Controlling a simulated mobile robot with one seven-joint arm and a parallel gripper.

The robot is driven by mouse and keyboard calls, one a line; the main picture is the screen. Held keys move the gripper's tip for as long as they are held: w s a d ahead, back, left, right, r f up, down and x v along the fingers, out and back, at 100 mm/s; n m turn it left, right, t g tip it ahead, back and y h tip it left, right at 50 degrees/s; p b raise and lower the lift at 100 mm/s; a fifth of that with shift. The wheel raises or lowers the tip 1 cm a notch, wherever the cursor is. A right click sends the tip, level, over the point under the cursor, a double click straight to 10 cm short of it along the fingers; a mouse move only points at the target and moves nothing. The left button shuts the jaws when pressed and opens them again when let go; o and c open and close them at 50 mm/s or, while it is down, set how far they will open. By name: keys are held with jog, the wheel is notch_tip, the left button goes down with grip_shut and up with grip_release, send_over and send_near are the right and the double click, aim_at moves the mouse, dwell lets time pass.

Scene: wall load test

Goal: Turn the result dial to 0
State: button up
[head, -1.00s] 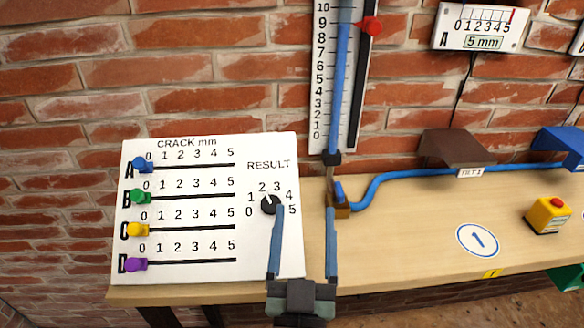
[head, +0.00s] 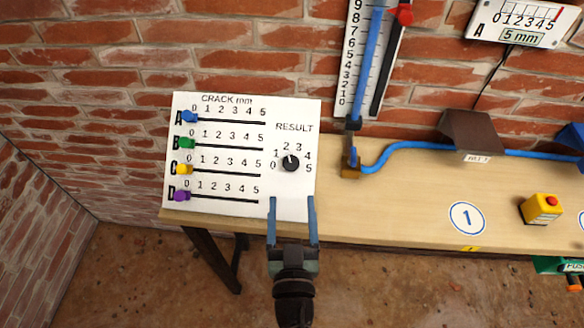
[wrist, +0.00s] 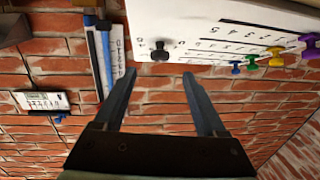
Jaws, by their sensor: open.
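The result dial (head: 291,163) is a small black knob on the right of a white panel (head: 240,207), ringed by the numbers 0 to 5. Its white mark points up, close to the 2. My gripper (head: 292,200) is open and empty, its two blue-grey fingers below the dial in the head view and apart from it. In the wrist view the dial (wrist: 160,52) shows beyond the fingertips of my gripper (wrist: 160,72), roughly in line with the gap between them.
Blue, green, yellow and purple sliders (head: 186,143) sit at 0 on the panel's left. A wooden bench (head: 400,205) carries a blue hose (head: 410,147), a brown block (head: 470,132) and a yellow button box (head: 541,208). A tall scale (head: 352,75) stands behind on the brick wall.

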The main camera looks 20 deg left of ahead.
aim_at(291, 169)
jog(key=x, duration=0.8)
jog(key=shift+w+a, duration=0.1)
jog(key=shift+w, duration=0.15)
grip_shut()
